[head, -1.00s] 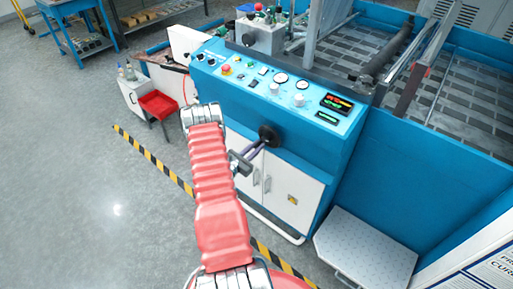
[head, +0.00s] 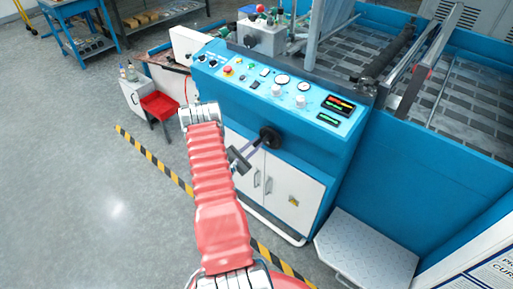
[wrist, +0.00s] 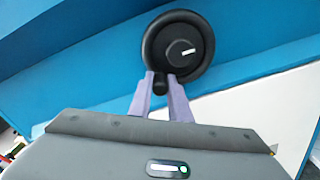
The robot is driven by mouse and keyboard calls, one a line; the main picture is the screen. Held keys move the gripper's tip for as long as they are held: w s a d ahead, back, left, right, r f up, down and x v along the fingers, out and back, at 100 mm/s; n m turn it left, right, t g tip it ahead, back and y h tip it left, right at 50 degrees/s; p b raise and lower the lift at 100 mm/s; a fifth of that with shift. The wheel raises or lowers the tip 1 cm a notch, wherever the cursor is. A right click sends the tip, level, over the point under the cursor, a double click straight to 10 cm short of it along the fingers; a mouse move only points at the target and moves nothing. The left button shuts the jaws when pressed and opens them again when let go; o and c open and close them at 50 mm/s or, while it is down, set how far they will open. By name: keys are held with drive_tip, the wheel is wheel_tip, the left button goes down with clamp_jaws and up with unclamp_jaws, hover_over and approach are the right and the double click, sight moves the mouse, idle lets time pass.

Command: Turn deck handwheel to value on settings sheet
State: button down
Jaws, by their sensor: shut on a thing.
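The black round handwheel (head: 270,137) sits on the front of the blue machine, below its control panel. In the wrist view the handwheel (wrist: 152,42) shows a white mark on its hub pointing right and slightly up. My gripper (wrist: 160,82) has its two purple fingers closed around a small black handle knob at the wheel's lower edge. In the head view my gripper (head: 258,146) reaches the wheel from the lower left. A white printed sheet (head: 480,268) is cut off at the lower right; I cannot tell whether it is the settings sheet.
The control panel (head: 262,92) carries knobs, gauges and lit displays above the wheel. White cabinet doors (head: 283,185) lie below it. A grey step plate (head: 365,250) is at right, a red stool (head: 160,105) at left. Open grey floor lies left of the striped tape.

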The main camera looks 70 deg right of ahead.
sight(261, 130)
drive_tip(key=m, duration=0.1)
drive_tip(key=r+m, duration=0.1)
drive_tip(key=m, duration=0.1)
drive_tip(key=shift+w+d+r+m, duration=0.15)
drive_tip(key=shift+w+r+m, duration=0.15)
drive_tip(key=shift+w, duration=0.05)
drive_tip(key=m, duration=0.1)
drive_tip(key=r+m, duration=0.1)
drive_tip(key=m, duration=0.1)
drive_tip(key=shift+r+m, duration=0.25)
drive_tip(key=shift+m, duration=0.05)
drive_tip(key=m, duration=0.1)
drive_tip(key=r+m, duration=0.1)
drive_tip(key=m, duration=0.1)
drive_tip(key=shift+s+r+m, duration=0.1)
drive_tip(key=shift+r+m, duration=0.15)
drive_tip(key=shift+m, duration=0.05)
drive_tip(key=shift+s+a+r+m, duration=0.15)
drive_tip(key=shift+r+m, duration=0.1)
drive_tip(key=shift+m, duration=0.4)
drive_tip(key=shift+s+a+r+m, duration=0.1)
drive_tip(key=shift+s+r+m, duration=0.1)
drive_tip(key=shift+m, duration=0.45)
drive_tip(key=c, duration=1.6)
unclamp_jaws()
drive_tip(key=shift+d, duration=0.1)
drive_tip(key=shift+c, duration=0.2)
drive_tip(key=shift+w, duration=0.15)
drive_tip(key=v, duration=1.3)
drive_tip(key=shift+a, duration=0.45)
